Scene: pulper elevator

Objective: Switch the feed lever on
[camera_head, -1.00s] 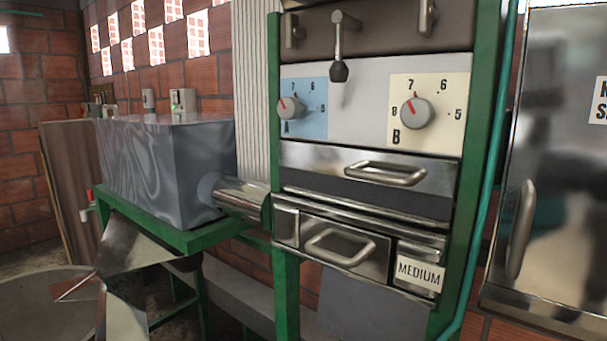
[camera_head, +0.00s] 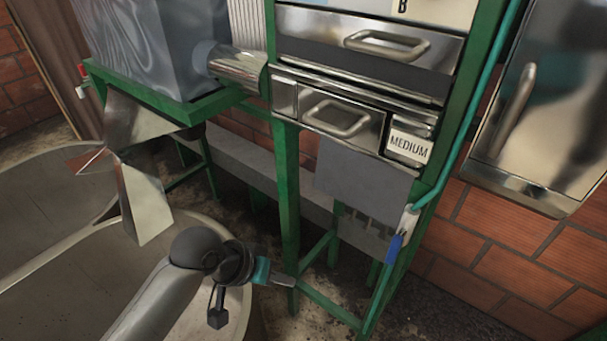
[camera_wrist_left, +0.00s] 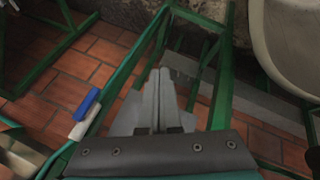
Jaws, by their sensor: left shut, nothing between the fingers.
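My left gripper (camera_head: 289,282) is shut and empty, low in front of the green frame of the machine. In the left wrist view its two fingers (camera_wrist_left: 160,78) lie together. A blue-handled lever (camera_head: 395,246) with a white end hangs on the teal pipe at the frame's right leg, to the right of my gripper and apart from it. It also shows in the left wrist view (camera_wrist_left: 87,104), left of the fingers. A small red-tipped part (camera_head: 82,91) sits by the grey tank. I cannot tell which is the feed lever. My right gripper is out of view.
The machine has a drawer marked MEDIUM (camera_head: 409,147) and metal handles. A green frame leg (camera_head: 287,200) stands close to my gripper. A large round basin (camera_head: 55,215) and metal chute (camera_head: 145,195) are at left. A steel cabinet (camera_head: 535,120) is at right.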

